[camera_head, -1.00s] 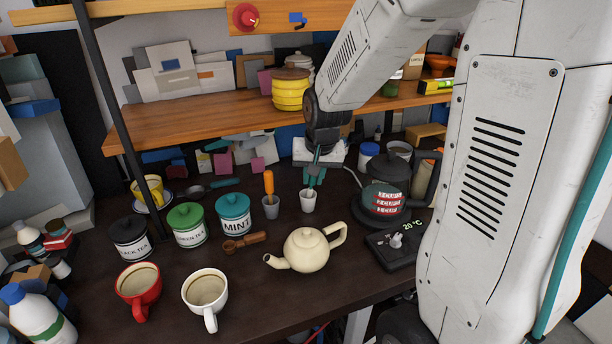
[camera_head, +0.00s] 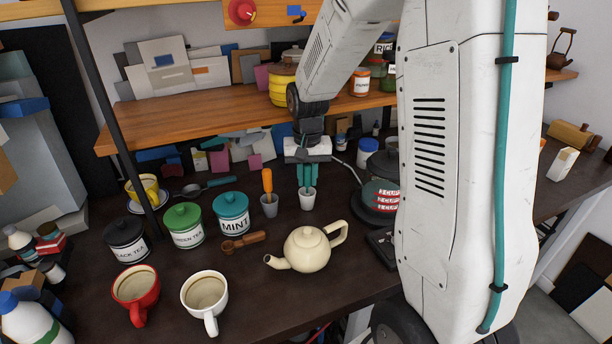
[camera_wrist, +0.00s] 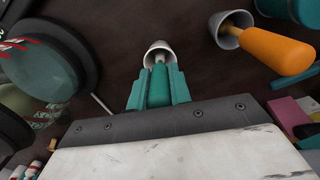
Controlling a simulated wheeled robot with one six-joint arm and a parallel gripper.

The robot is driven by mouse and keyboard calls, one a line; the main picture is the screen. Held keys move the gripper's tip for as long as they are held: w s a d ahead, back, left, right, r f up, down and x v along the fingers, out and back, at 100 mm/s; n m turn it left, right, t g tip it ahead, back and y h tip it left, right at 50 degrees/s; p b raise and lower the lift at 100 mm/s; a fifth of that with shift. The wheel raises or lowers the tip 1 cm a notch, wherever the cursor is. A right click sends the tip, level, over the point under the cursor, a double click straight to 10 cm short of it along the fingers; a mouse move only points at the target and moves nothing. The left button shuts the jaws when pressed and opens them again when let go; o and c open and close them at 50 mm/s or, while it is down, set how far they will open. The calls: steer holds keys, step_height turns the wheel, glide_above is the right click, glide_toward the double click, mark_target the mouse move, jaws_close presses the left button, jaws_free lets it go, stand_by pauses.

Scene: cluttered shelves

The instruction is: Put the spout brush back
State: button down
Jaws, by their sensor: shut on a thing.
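My gripper (camera_head: 307,180) points down over the counter, shut on the teal handle of the spout brush (camera_wrist: 158,88). The gripper also shows in the wrist view (camera_wrist: 153,102), its teal fingers on either side of the handle. The brush's pale shaft goes into the mouth of a light grey cup (camera_head: 307,202), just below the fingertips; the cup also shows in the wrist view (camera_wrist: 147,57). The brush's lower end is hidden inside the cup.
A darker cup (camera_head: 269,208) with an orange-handled tool (camera_head: 267,180) stands close on the left. A cream teapot (camera_head: 307,250) is in front. Canisters, including the mint one (camera_head: 232,213), stand further left. A dark kettle (camera_head: 381,198) is at right, partly hidden by my arm.

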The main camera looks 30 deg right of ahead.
steer(key=shift+f, duration=0.1)
steer(key=c, duration=1.3)
jaws_free()
step_height(320, 180, up, 7)
steer(key=shift+r, duration=0.2)
steer(key=s+a+r+n, duration=0.3)
steer(key=s+a+r, duration=0.4)
steer(key=s, duration=0.4)
steer(key=s+a+n, duration=0.1)
steer(key=s, duration=0.4)
steer(key=s+a+n, duration=0.1)
steer(key=s, duration=0.4)
steer(key=s+a+r+n+t, duration=0.1)
steer(key=s+a, duration=0.1)
steer(key=s, duration=0.3)
steer(key=shift+s, duration=0.35)
